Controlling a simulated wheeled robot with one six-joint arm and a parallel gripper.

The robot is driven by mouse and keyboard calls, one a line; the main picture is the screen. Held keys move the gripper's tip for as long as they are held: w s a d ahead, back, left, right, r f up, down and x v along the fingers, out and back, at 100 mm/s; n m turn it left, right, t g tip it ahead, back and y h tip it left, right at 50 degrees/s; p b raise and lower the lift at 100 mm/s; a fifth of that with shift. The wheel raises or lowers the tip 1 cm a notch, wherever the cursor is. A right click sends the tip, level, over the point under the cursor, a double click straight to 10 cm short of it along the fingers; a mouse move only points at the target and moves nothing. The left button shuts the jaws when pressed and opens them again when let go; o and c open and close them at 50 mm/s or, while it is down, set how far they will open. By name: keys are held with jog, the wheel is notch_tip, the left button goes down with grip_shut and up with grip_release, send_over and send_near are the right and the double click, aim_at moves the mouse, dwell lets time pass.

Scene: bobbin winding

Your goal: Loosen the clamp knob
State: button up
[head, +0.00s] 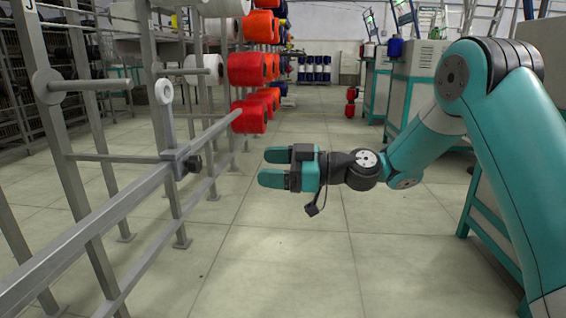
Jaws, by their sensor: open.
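The black clamp knob (194,164) sits on the right side of a grey metal clamp (174,160) on the long sloping rail (90,232). A thin upright with a white ring (163,91) rises from the clamp. My gripper (268,170) is open, with its two teal fingers pointing left toward the knob. It is empty and apart from the knob, to its right at about the same height in the picture. Nothing hides the knob.
Grey rack posts and pegs fill the left side. Red and orange bobbins (249,70) hang on the rack behind. Grey-and-teal machines (412,85) stand at the right. The tiled floor (285,265) between is clear.

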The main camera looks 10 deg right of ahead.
jog(key=b+v, duration=0.2)
jog(key=b, duration=0.8)
jog(key=shift+s+d+f+b, duration=0.15)
jog(key=shift+f+b, duration=0.05)
jog(key=shift+b, duration=0.1)
jog(key=shift+r, duration=0.15)
